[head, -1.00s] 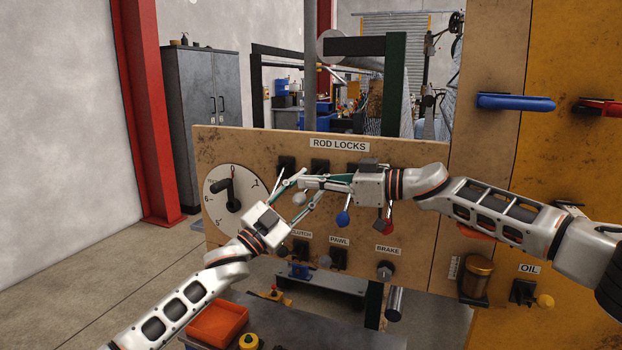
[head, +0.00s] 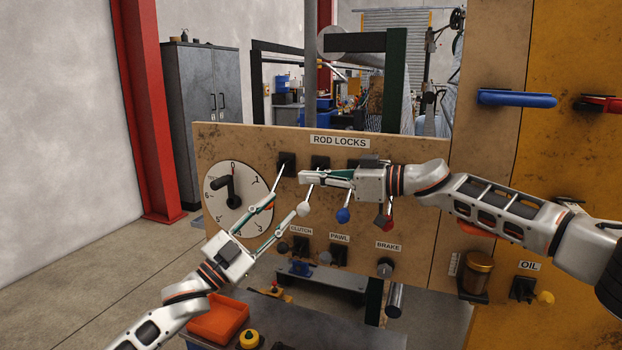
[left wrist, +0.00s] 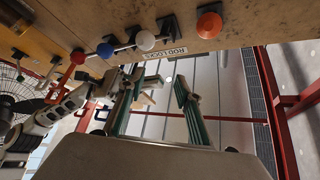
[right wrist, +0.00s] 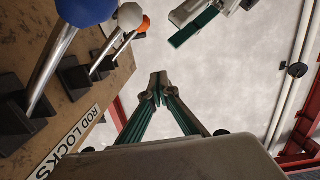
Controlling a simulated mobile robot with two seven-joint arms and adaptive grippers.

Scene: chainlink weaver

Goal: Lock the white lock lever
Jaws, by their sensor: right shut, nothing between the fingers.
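The white lock lever has a white ball knob (head: 303,209) and hangs downward under the ROD LOCKS sign in the head view. Its knob also shows in the left wrist view (left wrist: 145,40) and the right wrist view (right wrist: 130,16). My left gripper (head: 284,208) is open and empty, just below and left of the lever, one finger close to the knob; contact is unclear. My right gripper (head: 302,177) is shut and empty, in front of the white lever's shaft above the knob. Its closed fingertips show in the right wrist view (right wrist: 158,82).
The blue lever knob (head: 342,215) and red lever knob (head: 388,223) hang to the right. An orange knob (left wrist: 208,22) is beside the white one. Left is a numbered dial (head: 218,188); clutch, pawl and brake controls (head: 385,268) sit below. An orange tray (head: 215,318) stands lower left.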

